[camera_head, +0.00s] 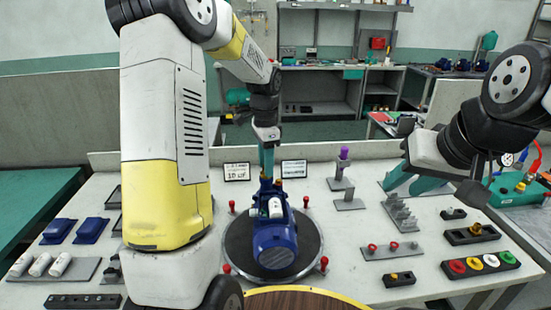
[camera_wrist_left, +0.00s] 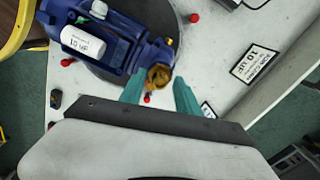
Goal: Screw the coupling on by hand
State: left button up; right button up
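The blue pump (camera_head: 274,243) lies on a dark round turntable (camera_head: 237,255) in the middle of the bench. A brass coupling (camera_wrist_left: 158,76) is at the pump's end, at my left gripper's fingertips in the left wrist view. My left gripper (camera_head: 266,176) reaches down over that end. Its teal fingers (camera_wrist_left: 158,88) stand apart on either side of the coupling, with gaps visible. Whether the coupling is seated on a thread cannot be told. My right gripper (camera_head: 410,186) is open and empty over the bench's right side.
Small red posts (camera_head: 324,262) ring the turntable. Two label cards (camera_head: 294,169) stand behind it. A stand with a purple piece (camera_head: 344,153), a stepped grey block (camera_head: 400,215) and a tray of coloured rings (camera_head: 480,264) are right. Blue covers (camera_head: 90,230) and white cylinders (camera_head: 40,264) lie left.

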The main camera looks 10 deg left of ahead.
pick_arm(q)
jog(key=shift+n, duration=0.3)
jog(key=n, duration=0.3)
dwell(0.4)
grip_shut()
jog(key=shift+m, duration=1.6)
jog(key=m, duration=0.3)
